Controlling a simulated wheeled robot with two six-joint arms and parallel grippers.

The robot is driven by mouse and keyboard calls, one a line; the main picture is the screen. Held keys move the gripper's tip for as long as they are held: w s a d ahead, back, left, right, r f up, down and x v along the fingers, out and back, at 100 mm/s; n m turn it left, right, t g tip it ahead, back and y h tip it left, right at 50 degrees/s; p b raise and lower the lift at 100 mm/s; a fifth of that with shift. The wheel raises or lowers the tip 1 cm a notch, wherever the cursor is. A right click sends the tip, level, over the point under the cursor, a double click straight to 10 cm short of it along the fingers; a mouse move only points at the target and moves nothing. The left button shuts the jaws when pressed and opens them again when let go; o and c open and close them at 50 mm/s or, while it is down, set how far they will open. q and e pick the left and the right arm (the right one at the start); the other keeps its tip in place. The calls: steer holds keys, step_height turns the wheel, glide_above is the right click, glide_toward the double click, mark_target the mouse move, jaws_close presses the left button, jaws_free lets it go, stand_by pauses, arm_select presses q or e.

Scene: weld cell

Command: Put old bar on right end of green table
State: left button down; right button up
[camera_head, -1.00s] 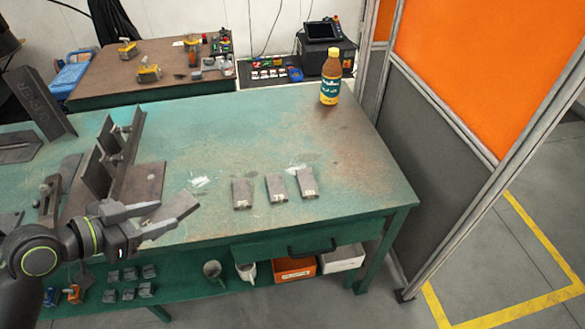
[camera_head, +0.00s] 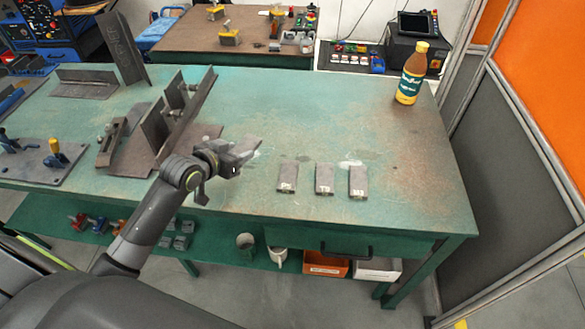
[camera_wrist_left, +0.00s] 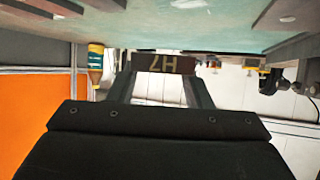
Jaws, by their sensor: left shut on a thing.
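The green table (camera_head: 300,120) fills the middle of the head view, its right end (camera_head: 430,170) bare and rust-worn in front of the bottle. My left gripper (camera_head: 238,157) is above the table's front part, left of three flat bars. It is shut on a grey-brown bar (camera_head: 247,147), which also shows across the fingertips in the left wrist view (camera_wrist_left: 165,64) with upside-down marks like "H7". Three grey labelled bars lie in a row: left (camera_head: 287,175), middle (camera_head: 324,178), right (camera_head: 358,181). My right gripper is not in view.
A capped bottle (camera_head: 411,75) stands at the table's back right corner. Angled steel pieces (camera_head: 165,120) stand left of my gripper. A grey and orange partition (camera_head: 510,180) is close to the table's right side. A brown table (camera_head: 235,40) is behind.

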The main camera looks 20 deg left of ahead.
mark_target(241, 184)
arm_select(q)
step_height(241, 184, down, 10)
steer(key=shift+r, duration=0.15)
stand_by(0.4)
steer(key=shift+b, duration=0.35)
steer(key=c, duration=0.7)
jaws_free()
steer(key=shift+f, duration=0.25)
steer(key=shift+r, duration=0.25)
steer(key=shift+s, duration=0.35)
steer(key=v, duration=1.1)
steer(key=shift+s+r, duration=0.1)
steer(key=shift+s, duration=0.1)
steer(key=shift+d, duration=0.1)
